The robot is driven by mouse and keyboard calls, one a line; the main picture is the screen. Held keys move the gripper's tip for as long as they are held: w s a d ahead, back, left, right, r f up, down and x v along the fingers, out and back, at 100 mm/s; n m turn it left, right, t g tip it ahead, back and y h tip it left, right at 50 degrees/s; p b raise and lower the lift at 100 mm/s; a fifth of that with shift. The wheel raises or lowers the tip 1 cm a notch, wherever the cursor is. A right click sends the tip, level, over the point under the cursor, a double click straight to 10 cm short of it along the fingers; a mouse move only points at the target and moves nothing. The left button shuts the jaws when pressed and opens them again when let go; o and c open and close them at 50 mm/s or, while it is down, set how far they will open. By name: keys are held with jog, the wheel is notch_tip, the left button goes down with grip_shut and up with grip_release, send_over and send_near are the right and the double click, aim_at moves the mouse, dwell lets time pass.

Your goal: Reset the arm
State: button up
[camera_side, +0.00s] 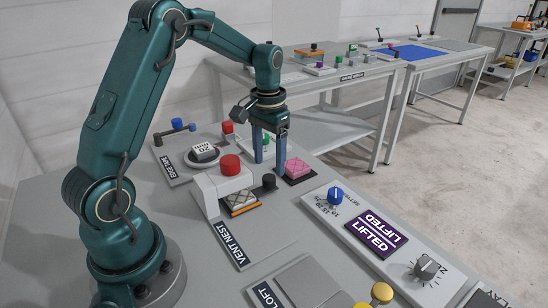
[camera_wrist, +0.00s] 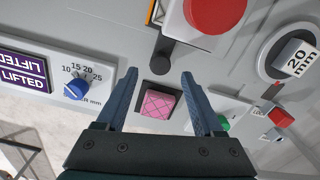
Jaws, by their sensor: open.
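My gripper (camera_side: 269,160) hangs from my raised green arm, fingers pointing down over the bench. It is open, and nothing is held between its blue fingers. In the wrist view the two fingers of my gripper (camera_wrist: 158,76) stand apart. A pink quilted block (camera_side: 297,166) sits on a dark square pad just right of the fingers in the side view. In the wrist view the pink block (camera_wrist: 158,103) shows between the fingers, apparently apart from them. The exact height of the fingertips above the bench is hard to tell.
A grey vent nest fixture (camera_side: 208,197) with a red button (camera_side: 230,165) stands close left of the gripper. A round dial with a 20 mm block (camera_side: 204,151) is farther left. A blue knob (camera_side: 335,195) and purple LIFTED display (camera_side: 376,233) lie to the right.

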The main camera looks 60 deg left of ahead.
jog(key=shift+r, duration=0.45)
jog(key=s+d+r+m+t, duration=0.2)
jog(key=s+d+r+t, duration=0.1)
jog(key=d+r, duration=0.55)
jog(key=s+d+t, duration=0.2)
jog(key=s+d, duration=0.2)
jog(key=s, duration=0.8)
jog(key=shift+s+m+t, duration=0.15)
jog(key=shift+m+t, duration=0.15)
